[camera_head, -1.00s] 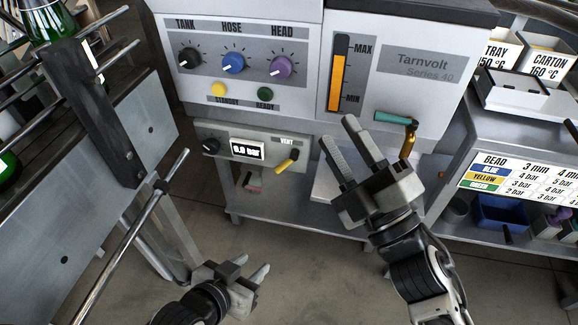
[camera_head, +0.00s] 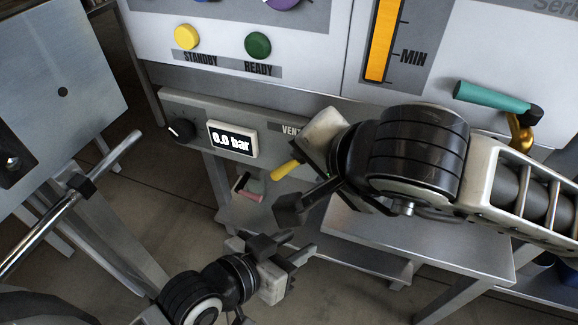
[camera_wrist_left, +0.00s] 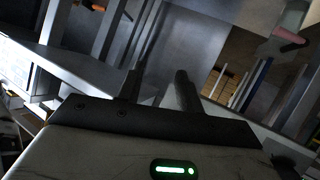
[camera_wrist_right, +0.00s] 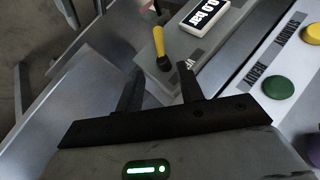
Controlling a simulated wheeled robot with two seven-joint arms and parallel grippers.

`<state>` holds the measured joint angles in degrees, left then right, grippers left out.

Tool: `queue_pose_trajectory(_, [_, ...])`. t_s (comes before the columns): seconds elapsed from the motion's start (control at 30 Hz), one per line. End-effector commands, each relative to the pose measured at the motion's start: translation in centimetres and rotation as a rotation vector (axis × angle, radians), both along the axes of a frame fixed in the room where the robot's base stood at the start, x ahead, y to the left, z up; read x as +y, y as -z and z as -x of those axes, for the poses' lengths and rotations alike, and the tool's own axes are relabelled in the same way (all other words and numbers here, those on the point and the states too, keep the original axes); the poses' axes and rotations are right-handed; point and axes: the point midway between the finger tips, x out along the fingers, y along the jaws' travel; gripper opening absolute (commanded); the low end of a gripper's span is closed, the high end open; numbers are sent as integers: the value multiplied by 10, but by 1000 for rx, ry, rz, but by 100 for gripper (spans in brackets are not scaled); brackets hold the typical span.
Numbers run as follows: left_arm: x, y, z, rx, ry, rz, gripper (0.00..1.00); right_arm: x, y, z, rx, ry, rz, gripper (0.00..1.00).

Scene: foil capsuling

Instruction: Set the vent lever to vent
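The vent lever (camera_head: 285,170) is a yellow handle on the grey panel under the machine, pointing down and left in the head view. In the right wrist view the yellow lever (camera_wrist_right: 159,42) and its black pivot end lie just beyond my right gripper (camera_wrist_right: 161,68). That gripper is open, and the pivot end shows between its fingertips with no clear contact. In the head view my right wrist covers the lever's pivot and part of the VENT label (camera_head: 291,130). My left gripper (camera_wrist_left: 158,80) is open and empty, low in front of the machine.
Beside the lever are a display (camera_head: 232,140) reading 0.0 bar and a black knob (camera_head: 181,130). Above are yellow (camera_head: 187,36) and green (camera_head: 258,45) buttons. A teal handle (camera_head: 491,97) sticks out at right. A metal rail (camera_head: 75,200) stands at left.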

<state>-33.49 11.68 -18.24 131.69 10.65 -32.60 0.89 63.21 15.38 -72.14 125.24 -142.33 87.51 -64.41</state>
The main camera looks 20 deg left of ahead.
Motion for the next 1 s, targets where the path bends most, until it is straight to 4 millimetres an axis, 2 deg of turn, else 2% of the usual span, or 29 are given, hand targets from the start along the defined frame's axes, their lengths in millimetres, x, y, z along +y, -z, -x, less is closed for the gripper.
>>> queue_pose_trajectory(0.03, [0, 1, 0, -8, 1, 4, 36, 5, 10, -5, 7, 2, 1, 38])
queue_pose_trajectory(0.2, [-2, -4, 0, -39, 4, 18, 36, 23, 39, -23, 8, 2, 0, 38])
queue_pose_trajectory(0.5, [-5, -11, 1, -90, 8, 44, 36, 51, 82, -52, 6, 0, -2, 38])
queue_pose_trajectory(0.7, [-6, -13, 1, -105, 8, 53, 36, 61, 95, -62, 6, 0, -3, 38])
queue_pose_trajectory(1.0, [-6, -21, 1, -124, 8, 63, 36, 63, 97, -64, 4, -1, -3, 38])
